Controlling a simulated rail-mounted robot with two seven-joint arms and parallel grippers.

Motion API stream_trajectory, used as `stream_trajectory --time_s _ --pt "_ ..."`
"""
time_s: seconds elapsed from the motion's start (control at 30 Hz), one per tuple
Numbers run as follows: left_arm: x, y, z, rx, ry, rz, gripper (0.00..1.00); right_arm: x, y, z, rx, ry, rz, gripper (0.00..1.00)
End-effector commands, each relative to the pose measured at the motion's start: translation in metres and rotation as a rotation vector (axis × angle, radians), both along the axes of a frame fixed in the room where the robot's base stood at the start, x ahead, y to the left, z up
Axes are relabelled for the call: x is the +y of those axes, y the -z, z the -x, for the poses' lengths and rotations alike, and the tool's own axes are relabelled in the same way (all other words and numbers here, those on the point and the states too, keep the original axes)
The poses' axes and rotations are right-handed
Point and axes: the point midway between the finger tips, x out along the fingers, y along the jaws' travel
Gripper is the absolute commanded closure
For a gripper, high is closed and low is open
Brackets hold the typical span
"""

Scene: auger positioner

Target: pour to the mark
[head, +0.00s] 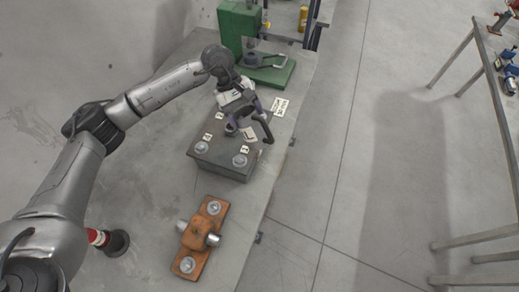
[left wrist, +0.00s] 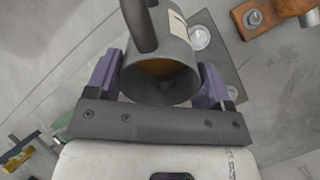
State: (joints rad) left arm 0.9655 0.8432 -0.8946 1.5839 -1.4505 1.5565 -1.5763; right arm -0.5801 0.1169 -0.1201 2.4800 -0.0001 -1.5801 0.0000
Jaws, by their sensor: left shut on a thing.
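My left gripper (head: 246,121) is over the far part of a dark steel box in the head view. Its purple fingers are shut on a grey metal jug (left wrist: 174,50), one on each side, in the left wrist view. The jug has a dark handle, a pale label and brownish liquid (left wrist: 158,67) inside. In the head view the jug is mostly hidden by the gripper; its dark handle (head: 267,130) shows at the right. I cannot tell whether it touches the box. No fill mark can be made out. My right gripper is not in view.
The dark box (head: 222,165) has round bolts and small labels on top. An orange bracket (head: 205,225) with metal studs lies nearer on the grey bench. A green press (head: 268,72) stands at the back. A red-and-white post (head: 97,238) is at the left. Floor lies beyond the bench's right edge.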

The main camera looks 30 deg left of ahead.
Motion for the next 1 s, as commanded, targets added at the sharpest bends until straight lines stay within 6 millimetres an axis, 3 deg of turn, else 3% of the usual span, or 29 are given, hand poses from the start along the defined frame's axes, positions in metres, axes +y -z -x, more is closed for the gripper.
stream_trajectory --time_s 1.0 --pt "0.0018 -0.0048 -0.0008 0.009 0.0 0.05 0.8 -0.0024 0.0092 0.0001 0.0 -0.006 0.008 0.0"
